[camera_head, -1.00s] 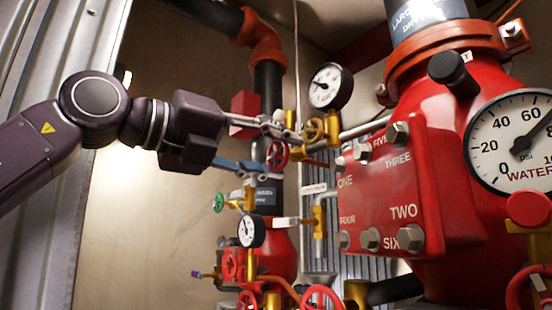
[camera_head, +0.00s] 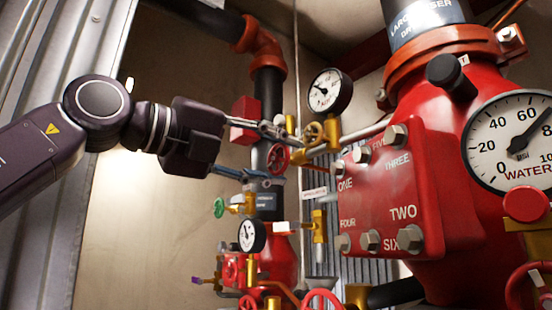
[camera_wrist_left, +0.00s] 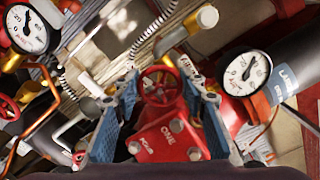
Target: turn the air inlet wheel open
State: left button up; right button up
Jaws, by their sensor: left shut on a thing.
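A small red hand wheel (camera_head: 277,157) sits on the pipework left of the big red riser body. I cannot read a label on it, but it is the wheel at my gripper. My left gripper (camera_head: 282,161) reaches in from the left, with one finger above the wheel and one below. In the left wrist view the red wheel (camera_wrist_left: 160,86) lies between the blue-padded fingertips of the left gripper (camera_wrist_left: 162,88), which is shut on it. The fingers hide part of the rim in the head view. My right gripper is not in view.
A green wheel (camera_head: 219,207) and a smaller gauge (camera_head: 251,235) lie below.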

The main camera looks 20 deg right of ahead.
pick_arm(q)
jog(key=o, duration=1.2)
jog(key=shift+f, duration=0.1)
jog(key=shift+c, duration=0.2)
jog(key=v, duration=1.2)
